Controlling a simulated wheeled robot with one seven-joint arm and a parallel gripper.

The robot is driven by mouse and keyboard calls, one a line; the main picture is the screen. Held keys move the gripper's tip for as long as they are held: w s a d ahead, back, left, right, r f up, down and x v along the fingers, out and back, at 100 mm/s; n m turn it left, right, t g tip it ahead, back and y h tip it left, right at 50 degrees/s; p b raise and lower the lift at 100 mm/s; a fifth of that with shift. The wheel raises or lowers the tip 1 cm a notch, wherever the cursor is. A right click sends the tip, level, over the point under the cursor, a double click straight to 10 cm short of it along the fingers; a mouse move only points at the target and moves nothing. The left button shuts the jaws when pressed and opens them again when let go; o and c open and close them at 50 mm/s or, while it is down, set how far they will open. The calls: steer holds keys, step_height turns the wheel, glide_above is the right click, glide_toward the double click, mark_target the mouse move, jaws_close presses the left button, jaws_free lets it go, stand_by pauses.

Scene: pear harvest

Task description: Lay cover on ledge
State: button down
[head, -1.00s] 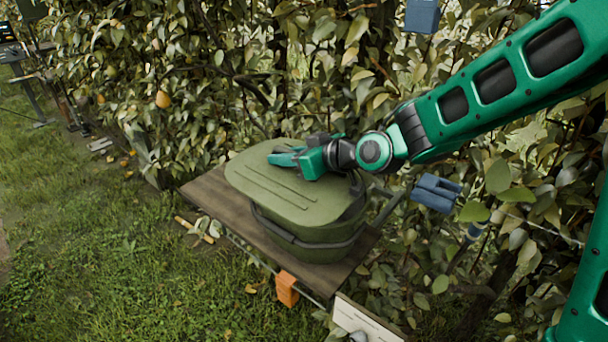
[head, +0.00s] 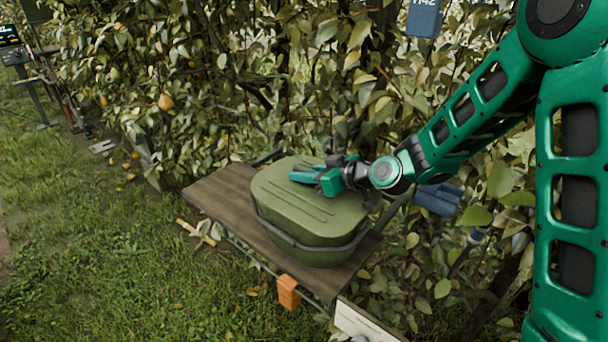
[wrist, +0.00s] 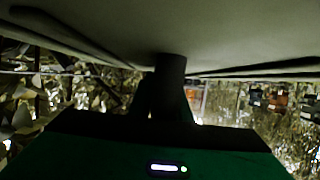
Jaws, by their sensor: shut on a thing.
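The cover (head: 300,203) is an olive-green lid with rounded corners and raised ribs. In the head view it is over the matching green tub (head: 310,255), roughly lined up with its rim; I cannot tell whether they touch. The tub stands on the brown wooden ledge (head: 215,197), whose left part is bare. My gripper (head: 306,177) is at the top of the cover, shut on it. In the wrist view the pale cover surface (wrist: 235,30) fills the top, and a dark post (wrist: 170,68) joins it at the gripper. The exact grip is hidden.
A leafy pear hedge with a hanging pear (head: 166,102) stands close behind the ledge. An orange block (head: 288,292) is at the ledge's front edge. Blue objects (head: 437,199) are to the right of my wrist. Open grass lies in front.

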steer(key=shift+f, duration=0.2)
steer(key=c, duration=1.6)
jaws_free()
steer(key=shift+c, duration=0.2)
